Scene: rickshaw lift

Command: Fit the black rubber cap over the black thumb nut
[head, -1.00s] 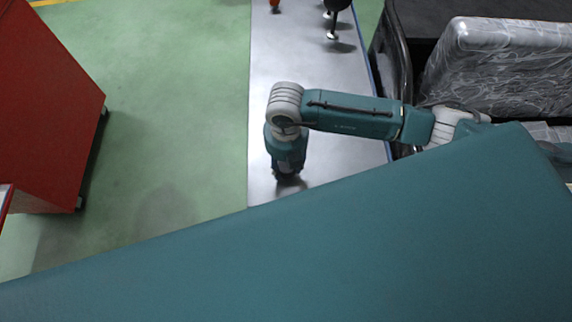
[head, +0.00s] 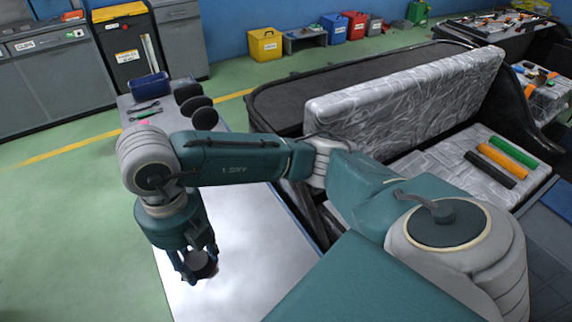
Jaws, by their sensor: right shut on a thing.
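My right gripper (head: 197,268) hangs pointing down above the pale metal bench top (head: 240,235). Its fingers are shut on a small dark round thing (head: 205,264), which looks like the black rubber cap; the fingers partly hide it. Several black round-topped things (head: 205,118) stand in a row farther back on the bench, apart from the gripper. I cannot make out the black thumb nut for certain. My left gripper is not in view.
A dark blue box (head: 150,87) and hand tools (head: 145,110) lie at the bench's far end. A rickshaw with a plastic-wrapped seat back (head: 410,100) stands right of the bench. Orange, green and black rolls (head: 508,153) lie on its seat. Green floor (head: 60,220) is clear at left.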

